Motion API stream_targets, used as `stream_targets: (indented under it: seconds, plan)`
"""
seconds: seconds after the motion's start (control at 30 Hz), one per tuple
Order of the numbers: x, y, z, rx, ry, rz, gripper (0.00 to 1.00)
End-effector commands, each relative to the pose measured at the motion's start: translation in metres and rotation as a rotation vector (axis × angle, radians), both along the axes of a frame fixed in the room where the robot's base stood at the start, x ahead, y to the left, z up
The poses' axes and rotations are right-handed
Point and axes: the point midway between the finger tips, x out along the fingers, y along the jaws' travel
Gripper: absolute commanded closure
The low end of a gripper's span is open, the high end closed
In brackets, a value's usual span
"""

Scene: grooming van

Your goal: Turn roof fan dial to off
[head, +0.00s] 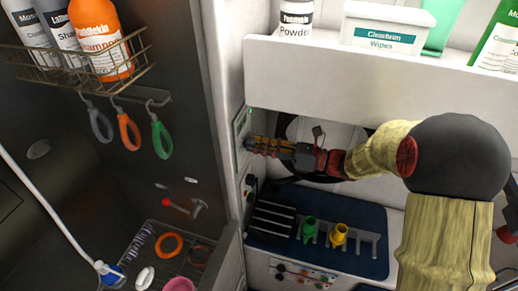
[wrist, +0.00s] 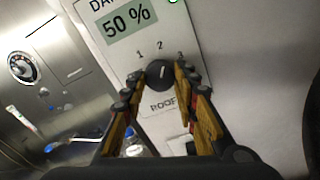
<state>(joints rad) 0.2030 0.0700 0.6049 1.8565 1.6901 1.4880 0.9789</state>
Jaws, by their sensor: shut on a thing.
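The roof fan dial (wrist: 159,74) is a small dark round knob on a white wall panel (wrist: 118,52), with a label starting "ROOF" under it. The figures 1 and 2 show above the dial; its pale pointer mark leans up and right, toward the 2. An off mark cannot be made out. My gripper (wrist: 155,82) is shut on the dial, one finger at each side. In the head view my gripper (head: 252,144) reaches left to the wall panel (head: 240,126); the dial is hidden there.
A display reading 50 % (wrist: 130,22) sits above the dial. Below my gripper is a blue mat (head: 370,262) with green (head: 309,229) and yellow (head: 339,235) nozzles. A white shelf (head: 380,75) with bottles and wipes overhangs the arm.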

Motion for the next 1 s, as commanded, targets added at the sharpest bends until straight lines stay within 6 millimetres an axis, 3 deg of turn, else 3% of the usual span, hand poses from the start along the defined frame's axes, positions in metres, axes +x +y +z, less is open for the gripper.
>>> stream_targets:
  seconds: [1.0]
  plan:
    - [0.001, -0.0006, -0.0062, -0.332, -0.908, 0.0, 0.96]
